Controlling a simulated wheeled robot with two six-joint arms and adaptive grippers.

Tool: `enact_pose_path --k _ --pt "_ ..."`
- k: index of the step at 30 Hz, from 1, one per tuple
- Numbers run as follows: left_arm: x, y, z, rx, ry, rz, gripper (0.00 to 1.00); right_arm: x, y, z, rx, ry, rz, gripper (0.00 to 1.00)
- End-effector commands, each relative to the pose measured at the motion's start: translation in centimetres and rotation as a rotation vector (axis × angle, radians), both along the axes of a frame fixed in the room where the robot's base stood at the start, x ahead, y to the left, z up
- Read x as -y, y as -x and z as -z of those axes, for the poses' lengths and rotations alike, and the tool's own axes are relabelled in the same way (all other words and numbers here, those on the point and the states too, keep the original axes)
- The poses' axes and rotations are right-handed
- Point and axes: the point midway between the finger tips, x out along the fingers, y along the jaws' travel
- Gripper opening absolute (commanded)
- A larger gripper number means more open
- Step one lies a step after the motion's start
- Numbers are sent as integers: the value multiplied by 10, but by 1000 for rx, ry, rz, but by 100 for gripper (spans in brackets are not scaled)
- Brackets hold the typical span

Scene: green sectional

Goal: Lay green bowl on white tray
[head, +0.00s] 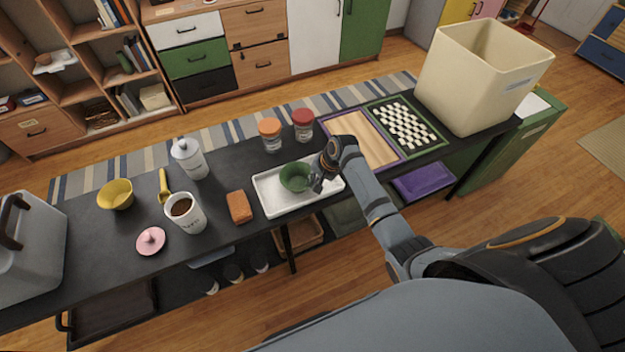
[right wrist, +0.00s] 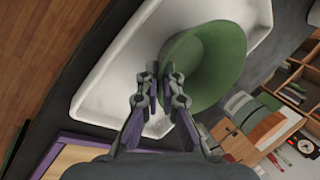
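The green bowl (head: 295,177) is over the white tray (head: 273,205), near its middle, with its opening upward in the head view. My right gripper (head: 318,178) is at the bowl's right side. In the right wrist view my right gripper (right wrist: 160,78) has its fingers close together with the edge of the green bowl (right wrist: 222,65) between the tips. The white tray (right wrist: 110,82) shows behind and beside the bowl there. Whether the bowl's base touches the tray is hard to tell. My left gripper is not in view.
Right of the tray are a wooden board (head: 365,138) and a checkered board (head: 406,127). Two jars (head: 270,135) stand behind it. An orange-brown block (head: 239,207), a white mug (head: 186,215) and a yellow bowl (head: 116,194) are to the left. A cream bin (head: 480,80) stands far right.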

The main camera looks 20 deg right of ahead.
Motion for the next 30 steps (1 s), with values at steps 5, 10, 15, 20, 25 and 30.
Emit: enact_pose_path --k 5,10,15,20,25,30 --pt "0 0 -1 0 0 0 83 0 -1 0 3 0 0 0" --pt "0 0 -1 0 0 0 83 0 -1 0 3 0 0 15" --pt "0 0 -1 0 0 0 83 0 -1 0 2 -1 -1 32" --pt "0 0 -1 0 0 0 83 0 -1 0 2 0 -1 32" --pt "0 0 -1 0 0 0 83 0 0 1 0 0 -1 47" --pt "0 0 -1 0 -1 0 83 0 0 0 2 0 -1 47"
